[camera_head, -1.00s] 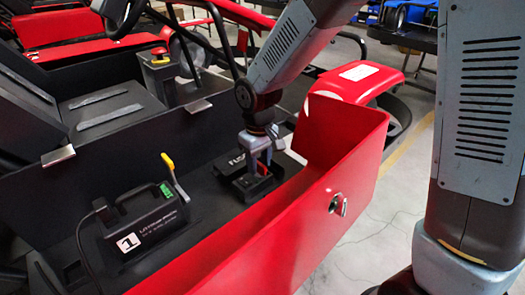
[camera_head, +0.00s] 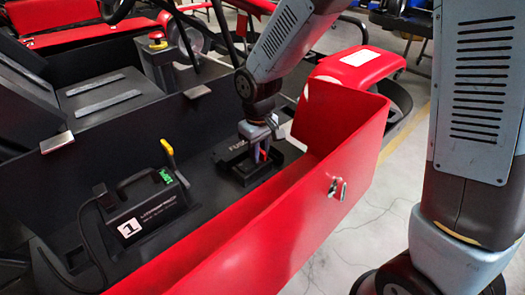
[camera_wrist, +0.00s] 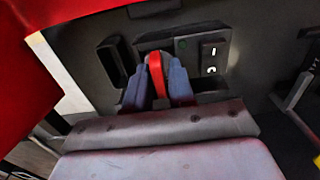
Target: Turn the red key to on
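The red key (camera_wrist: 155,70) is a narrow upright handle on a dark switch box (camera_wrist: 222,60) in the wrist view. The switch plate right of it has a green mark and white I and O marks. My gripper (camera_wrist: 158,88) has one finger on each side of the key, close against it, and looks shut on it. In the head view my gripper (camera_head: 261,150) reaches down to the black switch box (camera_head: 249,173) inside the red-walled kart pod. A bit of the red key (camera_head: 260,156) shows between the fingers. The key's base is partly hidden.
A black charger box (camera_head: 146,211) with a yellow lever and a number 1 label stands left of the gripper. The red side wall (camera_head: 250,235) runs close in front, with a small metal latch (camera_head: 337,188). A black fuse box (camera_head: 232,150) lies behind the switch.

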